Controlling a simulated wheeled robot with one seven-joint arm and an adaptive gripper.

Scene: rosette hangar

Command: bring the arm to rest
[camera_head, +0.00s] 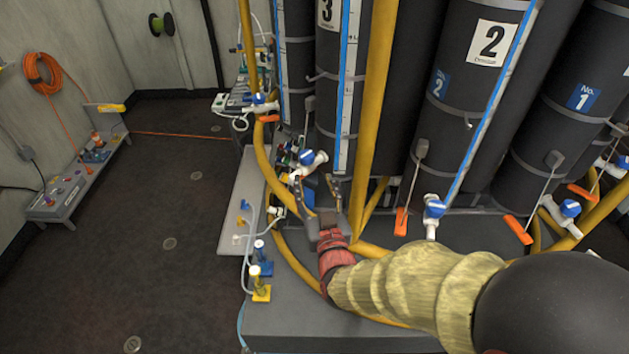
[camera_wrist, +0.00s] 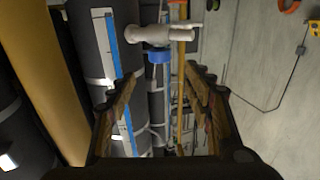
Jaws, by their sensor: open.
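My arm, in a pale yellow ribbed sleeve with a red wrist, reaches in from the lower right of the head view. My gripper (camera_head: 318,196) is open, its two fingers pointing up and away in front of the dark cylinders. In the wrist view my gripper (camera_wrist: 160,95) shows its two fingers spread apart with nothing held between them. Beyond the fingertips is a white valve with a blue cap (camera_wrist: 159,56). In the head view a white and blue valve (camera_head: 311,160) is close to the fingertips; I cannot tell if they touch.
Tall dark cylinders (camera_head: 470,110) stand behind the gripper. A yellow pipe (camera_head: 372,110) rises just beside it, with yellow hoses around the grey base (camera_head: 290,325). A low bench (camera_head: 75,182) stands along the left wall. The dark floor (camera_head: 150,230) at left is mostly clear.

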